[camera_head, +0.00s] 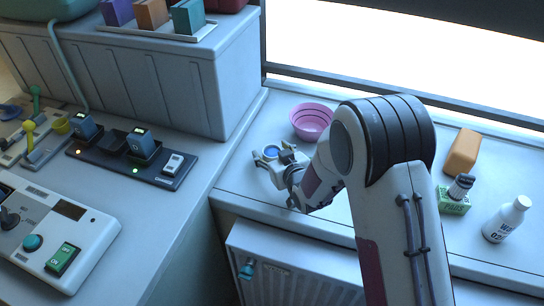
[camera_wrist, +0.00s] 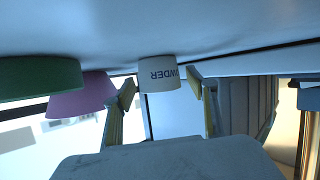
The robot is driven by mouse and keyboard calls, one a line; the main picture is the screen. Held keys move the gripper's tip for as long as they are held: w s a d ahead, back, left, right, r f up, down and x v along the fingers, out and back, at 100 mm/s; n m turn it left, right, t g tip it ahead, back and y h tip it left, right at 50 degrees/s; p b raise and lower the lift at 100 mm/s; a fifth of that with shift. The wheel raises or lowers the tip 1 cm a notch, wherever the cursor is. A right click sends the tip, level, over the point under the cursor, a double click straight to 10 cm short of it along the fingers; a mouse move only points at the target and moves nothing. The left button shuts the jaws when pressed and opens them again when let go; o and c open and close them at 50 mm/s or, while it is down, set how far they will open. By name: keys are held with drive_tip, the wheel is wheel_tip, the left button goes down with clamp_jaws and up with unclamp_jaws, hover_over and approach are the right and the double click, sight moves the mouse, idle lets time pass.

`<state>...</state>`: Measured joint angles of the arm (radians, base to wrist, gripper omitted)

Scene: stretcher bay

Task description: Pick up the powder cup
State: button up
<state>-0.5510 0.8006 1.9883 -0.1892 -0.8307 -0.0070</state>
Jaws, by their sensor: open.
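The powder cup (camera_wrist: 157,73) is small and white, with dark lettering partly reading "WDER" upside down in the wrist view. It stands between the two spread fingers of my gripper (camera_wrist: 161,88), with visible room at the left finger and the right finger close to its side. In the head view the cup (camera_head: 271,152) shows a blue top on the grey counter, at the end of my gripper (camera_head: 277,157). My gripper is open and low beside the counter surface. My arm hides part of the counter.
A pink bowl (camera_head: 311,121) stands just behind my gripper. A green rounded thing (camera_wrist: 38,78) shows beside the pink bowl in the wrist view. To the right are an orange block (camera_head: 463,152), a green box (camera_head: 454,200) and a white bottle (camera_head: 507,219). A tall grey case (camera_head: 165,75) stands left.

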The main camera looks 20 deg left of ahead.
drive_tip(key=c, duration=1.2)
drive_tip(key=shift+r, duration=0.15)
wheel_tip(320, 180, up, 10)
